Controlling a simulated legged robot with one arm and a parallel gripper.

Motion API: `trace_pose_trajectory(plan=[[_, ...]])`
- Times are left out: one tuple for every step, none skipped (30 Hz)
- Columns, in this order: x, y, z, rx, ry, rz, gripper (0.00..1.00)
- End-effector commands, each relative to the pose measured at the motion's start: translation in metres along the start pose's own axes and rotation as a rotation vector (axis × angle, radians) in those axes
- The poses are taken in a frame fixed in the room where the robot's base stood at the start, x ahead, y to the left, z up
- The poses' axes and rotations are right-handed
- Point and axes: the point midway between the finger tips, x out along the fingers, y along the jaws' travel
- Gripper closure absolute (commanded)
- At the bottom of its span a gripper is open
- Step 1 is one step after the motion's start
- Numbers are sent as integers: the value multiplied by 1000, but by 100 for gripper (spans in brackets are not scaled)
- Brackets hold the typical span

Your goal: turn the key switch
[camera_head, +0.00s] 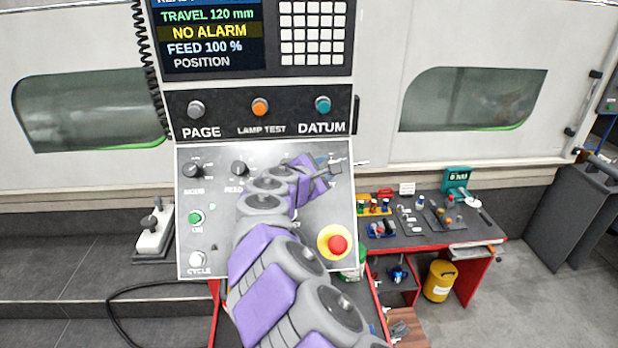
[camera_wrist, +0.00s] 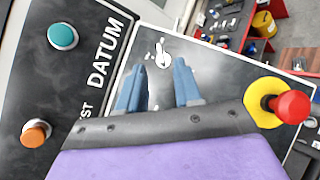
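The key switch (camera_wrist: 163,56) is a small silver part with a key on the grey panel, seen in the wrist view just past my fingertips. My gripper (camera_wrist: 158,66) has two blue fingers spread apart, with the key switch showing in line with the gap between them. I cannot tell whether the fingers touch it; nothing appears held. In the head view my gripper (camera_head: 328,167) is at the upper right of the control panel (camera_head: 220,240), and my arm hides much of the panel there, so the key switch is not clear in that view.
A red emergency button (camera_head: 338,244) on a yellow ring sits low right on the panel. Above are PAGE (camera_head: 196,109), an orange lamp test button (camera_head: 260,107) and DATUM (camera_head: 322,105). Knobs (camera_head: 193,171) stand at left. A workbench (camera_head: 470,235) with tools is at right.

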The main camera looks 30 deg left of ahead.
Motion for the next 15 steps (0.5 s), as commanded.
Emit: trace_pose_trajectory(plan=[[-10, 2, 0, 0, -2, 5, 66], [-15, 2, 1, 2, -2, 5, 66], [-23, 2, 0, 0, -2, 5, 66], [-27, 1, 0, 0, -1, 4, 66], [-31, 0, -1, 0, -1, 2, 66], [-37, 0, -1, -1, 0, 2, 66], [-41, 0, -1, 0, 0, 2, 66], [-46, 1, -2, 0, 0, 2, 66], [-51, 1, -2, 0, 1, 3, 66], [-54, 2, -2, 0, 1, 4, 66], [-57, 2, -2, 0, 1, 4, 66], [-60, 2, -2, 0, 1, 3, 66], [-62, 2, -2, 0, 1, 3, 66], [-63, 2, -2, 0, 1, 2, 66], [-64, 1, -2, 0, 2, 1, 66]])
